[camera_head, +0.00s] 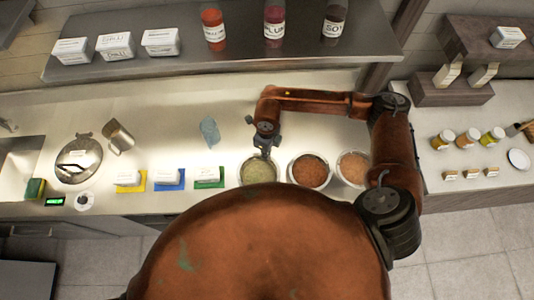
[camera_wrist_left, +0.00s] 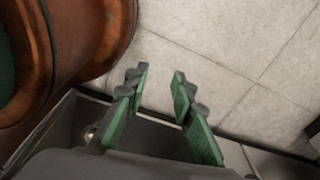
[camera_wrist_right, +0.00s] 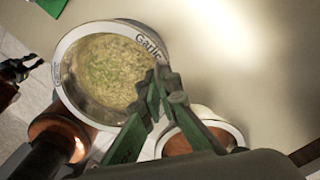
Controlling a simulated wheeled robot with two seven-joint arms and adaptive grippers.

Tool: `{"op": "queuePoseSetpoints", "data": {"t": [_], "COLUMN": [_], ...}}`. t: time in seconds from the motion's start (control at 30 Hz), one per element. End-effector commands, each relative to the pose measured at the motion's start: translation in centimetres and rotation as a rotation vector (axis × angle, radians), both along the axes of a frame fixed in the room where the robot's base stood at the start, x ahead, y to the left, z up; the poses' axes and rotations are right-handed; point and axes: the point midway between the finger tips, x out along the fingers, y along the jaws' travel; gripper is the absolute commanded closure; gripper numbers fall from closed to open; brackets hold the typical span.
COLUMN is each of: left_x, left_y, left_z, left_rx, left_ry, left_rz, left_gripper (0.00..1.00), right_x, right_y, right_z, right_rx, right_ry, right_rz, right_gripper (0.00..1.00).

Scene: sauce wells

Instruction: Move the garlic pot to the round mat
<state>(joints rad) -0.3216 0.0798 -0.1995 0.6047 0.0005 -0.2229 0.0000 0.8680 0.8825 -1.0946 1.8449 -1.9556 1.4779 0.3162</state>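The garlic pot (camera_head: 259,172) is a round metal pot of pale green sauce on the counter, leftmost of a row of pots. In the right wrist view the garlic pot (camera_wrist_right: 105,75) shows its "Garlic" rim label. My right gripper (camera_head: 265,141) is at its far rim; the fingertips (camera_wrist_right: 165,82) are close together, apparently pinching the rim. Whether the pot is clear of the counter is unclear. My left gripper (camera_wrist_left: 160,78) is open and empty above the floor. I cannot identify the round mat with certainty; a pale round disc (camera_head: 518,159) lies on the right-hand counter.
Two pots of reddish sauce (camera_head: 310,171) and orange sauce (camera_head: 353,168) stand to its right. Yellow, blue and green (camera_head: 209,183) square mats with white tubs lie left. A blue cup (camera_head: 209,131) stands behind. A round grey tray (camera_head: 66,174) holds tongs. Sauce bottles (camera_head: 274,25) stand on the shelf.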

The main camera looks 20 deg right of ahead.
Motion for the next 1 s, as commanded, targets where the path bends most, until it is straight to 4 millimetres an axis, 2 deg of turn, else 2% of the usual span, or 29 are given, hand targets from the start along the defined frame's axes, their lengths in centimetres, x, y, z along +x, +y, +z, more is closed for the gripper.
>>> {"op": "queuePoseSetpoints", "data": {"t": [0.2,0.37,0.53,0.8,1.0], "left_x": [3.2,4.6,4.4,2.2,2.4], "left_y": [-0.2,-0.3,-0.2,-0.1,-0.1], "left_z": [-0.2,-0.4,-0.7,-0.8,-0.8], "left_rx": [-0.002,-0.004,-0.003,-0.002,-0.002], "left_ry": [-0.040,-0.059,-0.055,-0.029,-0.030], "left_rz": [-0.008,-0.011,-0.011,-0.006,-0.007], "left_gripper": [0.77,0.77,0.77,0.77,0.77], "right_x": [0.0,0.0,0.0,-0.1,-0.1], "right_y": [0.1,0.1,0.1,0.1,0.1], "right_z": [-0.2,-0.3,-0.5,-0.5,-0.5], "right_rx": [0.002,0.002,0.002,0.001,0.001], "right_ry": [0.001,0.001,0.001,0.001,0.001], "right_rz": [0.001,0.001,0.002,0.002,0.001], "right_gripper": [1.00,1.00,1.00,1.00,0.85]}}
